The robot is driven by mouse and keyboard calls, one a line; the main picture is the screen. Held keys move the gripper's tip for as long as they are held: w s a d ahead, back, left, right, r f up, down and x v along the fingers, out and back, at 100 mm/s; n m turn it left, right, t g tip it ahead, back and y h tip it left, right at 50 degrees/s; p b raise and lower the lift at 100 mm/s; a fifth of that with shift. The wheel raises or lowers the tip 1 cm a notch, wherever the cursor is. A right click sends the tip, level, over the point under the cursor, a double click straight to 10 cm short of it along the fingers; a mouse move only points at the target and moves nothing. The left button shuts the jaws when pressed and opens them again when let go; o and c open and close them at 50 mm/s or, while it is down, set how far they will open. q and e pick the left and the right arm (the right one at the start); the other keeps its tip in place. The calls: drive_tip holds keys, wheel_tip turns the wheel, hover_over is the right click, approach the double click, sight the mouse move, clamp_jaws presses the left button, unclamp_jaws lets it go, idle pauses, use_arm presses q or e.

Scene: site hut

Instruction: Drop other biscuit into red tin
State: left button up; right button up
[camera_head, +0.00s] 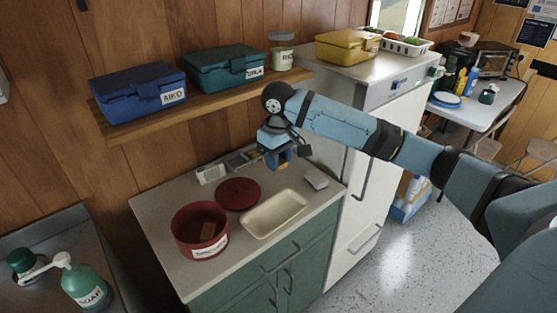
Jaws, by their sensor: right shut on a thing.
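The red tin (182,236) stands open on the counter, with a pale label on its front. A brown biscuit (207,231) lies inside it. Its round red lid (238,194) lies flat on the counter behind it. My right gripper (279,163) is above the back of the counter, behind and above the cream tray, apart from the tin. It is shut on a small brownish thing, apparently the other biscuit, mostly hidden by the fingers. The cream tray (299,202) looks empty. My left gripper is not in view.
A small grey object (316,180) lies right of the tray, and a white box (211,174) stands at the back. Above, a wooden shelf (133,129) holds a blue box (139,92), a teal box (224,68) and a jar (281,51). A white fridge (375,150) stands to the right.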

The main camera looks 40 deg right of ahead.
drive_tip(key=w+a+f+p, duration=0.2)
drive_tip(key=a+f+p, duration=0.15)
drive_tip(key=a, duration=0.65)
drive_tip(key=w+a+f+p, duration=0.3)
drive_tip(key=a+p, duration=0.2)
drive_tip(key=a, duration=0.5)
drive_tip(key=f+b, duration=0.1)
drive_tip(key=b, duration=0.1)
drive_tip(key=f+b, duration=0.2)
drive_tip(key=b, duration=0.1)
drive_tip(key=f+b, duration=0.2)
drive_tip(key=shift+s+d, duration=0.1)
drive_tip(key=shift+s, duration=0.15)
drive_tip(key=shift+f+b, duration=0.4)
drive_tip(key=shift+b, duration=0.35)
drive_tip(key=o, duration=1)
drive_tip(key=shift+r, duration=0.1)
